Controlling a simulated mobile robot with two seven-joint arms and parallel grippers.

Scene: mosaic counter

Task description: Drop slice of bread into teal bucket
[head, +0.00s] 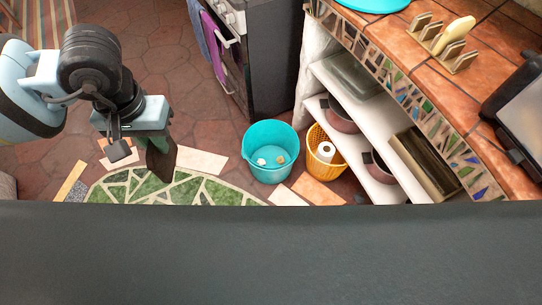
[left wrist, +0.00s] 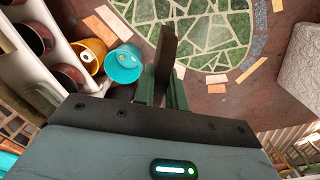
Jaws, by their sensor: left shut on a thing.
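My left gripper (head: 150,138) hangs over the floor at the left in the head view. In the left wrist view its fingers (left wrist: 162,82) are shut on a thin dark brown slab (left wrist: 166,48), which looks like the slice of bread, seen nearly edge-on. The slab (head: 161,160) also shows below the gripper in the head view. The teal bucket (head: 271,135) stands on the floor right of the gripper, apart from the slab, with small pale pieces inside. It also shows in the left wrist view (left wrist: 124,64). My right gripper is not in view.
A yellow basket (head: 325,146) with a white roll stands right beside the bucket. White shelves (head: 350,125) with pots are farther right, under a tiled counter (head: 485,60) with a rack (head: 441,44). A dark oven (head: 262,60) stands behind. A green mosaic (head: 165,188) covers the floor in front.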

